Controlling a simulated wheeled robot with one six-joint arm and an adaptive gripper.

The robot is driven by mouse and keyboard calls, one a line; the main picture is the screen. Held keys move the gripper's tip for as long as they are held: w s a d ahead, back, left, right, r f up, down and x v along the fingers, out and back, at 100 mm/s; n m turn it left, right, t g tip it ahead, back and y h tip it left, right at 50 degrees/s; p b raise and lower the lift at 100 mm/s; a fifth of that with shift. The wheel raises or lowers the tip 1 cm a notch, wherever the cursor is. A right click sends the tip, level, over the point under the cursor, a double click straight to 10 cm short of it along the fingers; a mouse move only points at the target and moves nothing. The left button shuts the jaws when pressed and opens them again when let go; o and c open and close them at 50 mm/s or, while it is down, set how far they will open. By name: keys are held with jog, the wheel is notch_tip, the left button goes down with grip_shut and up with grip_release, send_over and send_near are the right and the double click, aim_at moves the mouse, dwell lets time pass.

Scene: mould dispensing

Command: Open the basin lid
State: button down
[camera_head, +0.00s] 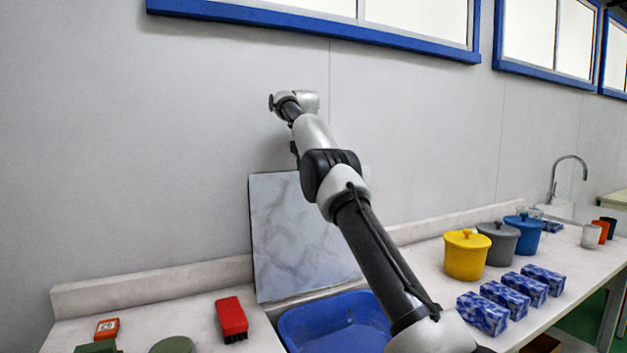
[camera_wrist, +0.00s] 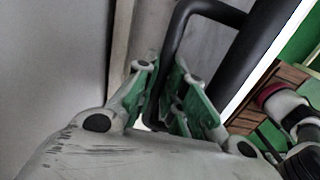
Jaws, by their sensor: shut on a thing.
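The basin lid (camera_head: 300,235) is a grey marbled panel in the head view. It stands raised and steeply tilted at the back of the counter, near the wall. The blue basin (camera_head: 292,325) below it is uncovered, and my arm hides part of its right side. In the wrist view my gripper (camera_wrist: 175,80) has its green-padded fingers closed around a black bar handle (camera_wrist: 182,18). The handle's lower part is hidden between the fingers. In the head view my arm reaches over the lid, and my fingers and the handle are hidden there.
A red brush (camera_head: 231,318) lies on the counter left of the basin. Yellow (camera_head: 467,258), grey (camera_head: 498,243) and blue (camera_head: 523,234) lidded pots stand to the right, behind several blue patterned boxes (camera_head: 483,313). The wall (camera_head: 150,150) is close behind the lid.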

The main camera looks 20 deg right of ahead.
jog(key=shift+d+r, duration=0.1)
jog(key=shift+d, duration=0.05)
jog(key=c, duration=1.5)
grip_release()
